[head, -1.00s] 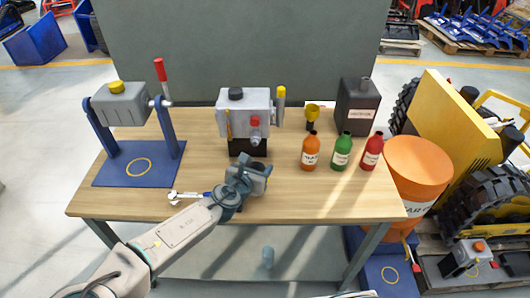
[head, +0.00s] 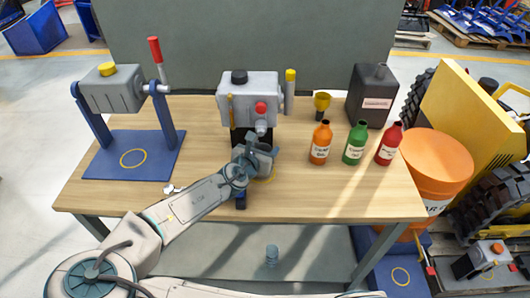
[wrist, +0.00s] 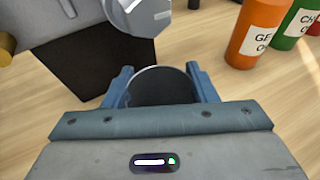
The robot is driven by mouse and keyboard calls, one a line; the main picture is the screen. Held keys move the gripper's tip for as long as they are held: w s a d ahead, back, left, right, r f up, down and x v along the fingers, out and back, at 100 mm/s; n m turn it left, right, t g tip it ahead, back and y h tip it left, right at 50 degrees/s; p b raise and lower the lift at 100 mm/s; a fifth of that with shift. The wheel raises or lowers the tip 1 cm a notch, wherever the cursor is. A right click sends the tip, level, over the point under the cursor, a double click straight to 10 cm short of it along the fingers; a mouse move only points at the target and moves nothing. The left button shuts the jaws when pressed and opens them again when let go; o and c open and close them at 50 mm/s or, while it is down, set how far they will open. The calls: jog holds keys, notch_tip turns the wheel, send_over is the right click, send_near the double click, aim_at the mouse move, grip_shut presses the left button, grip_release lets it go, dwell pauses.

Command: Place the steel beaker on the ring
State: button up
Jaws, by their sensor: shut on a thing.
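My gripper (head: 260,158) is shut on the steel beaker, in front of the grey middle machine (head: 250,95). In the wrist view the beaker (wrist: 162,88) stands between the two blue fingers, its round rim and dark inside showing. In the head view the gripper mostly hides it. A thin yellow ring (head: 272,172) shows in part just right of and below the gripper. Another yellow ring (head: 133,158) lies on the blue base plate (head: 105,172) of the left stand, empty. I cannot tell whether the beaker touches anything below.
The machine's spout (wrist: 140,12) hangs close ahead of the gripper. The table's front right (head: 350,195) is clear.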

jog(key=shift+f, duration=0.15)
jog(key=o, duration=1.1)
